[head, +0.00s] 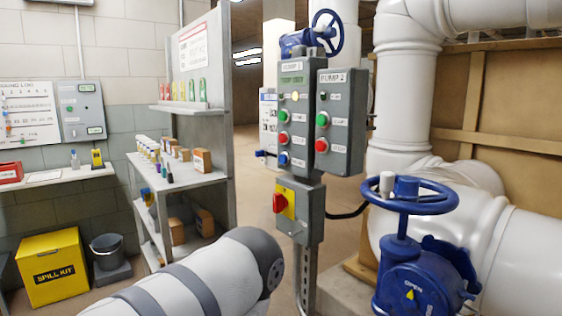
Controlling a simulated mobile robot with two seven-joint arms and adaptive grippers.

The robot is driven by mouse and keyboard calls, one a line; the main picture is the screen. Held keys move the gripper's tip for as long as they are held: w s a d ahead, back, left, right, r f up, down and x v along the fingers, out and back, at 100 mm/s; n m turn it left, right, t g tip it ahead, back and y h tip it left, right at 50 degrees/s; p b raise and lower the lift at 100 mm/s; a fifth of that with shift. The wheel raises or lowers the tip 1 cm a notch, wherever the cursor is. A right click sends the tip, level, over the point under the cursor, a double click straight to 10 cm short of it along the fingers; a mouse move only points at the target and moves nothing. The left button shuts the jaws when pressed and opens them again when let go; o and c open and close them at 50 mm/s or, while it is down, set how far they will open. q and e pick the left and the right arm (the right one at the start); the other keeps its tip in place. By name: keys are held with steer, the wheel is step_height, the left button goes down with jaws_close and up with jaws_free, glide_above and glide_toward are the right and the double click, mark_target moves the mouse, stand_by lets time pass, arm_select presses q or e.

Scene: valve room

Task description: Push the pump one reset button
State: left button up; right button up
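Two grey pump control boxes stand side by side on a post in the head view. The left box (296,78) has a label plate at the top, a small lit lamp, a green button (284,115), a red button (283,137) and a blue button (283,158) at the bottom. The right box (346,97) shows a green button and a red button. The numbers on the label plates are too small to read surely. My white and grey arm crosses the bottom foreground, below and left of the boxes. Neither gripper is in view.
A grey switch box with a red knob on a yellow plate (286,206) hangs below the control boxes. A blue handwheel valve (420,275) and thick white pipes (406,70) fill the right. A shelf (190,180) and a yellow spill kit (52,268) stand left.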

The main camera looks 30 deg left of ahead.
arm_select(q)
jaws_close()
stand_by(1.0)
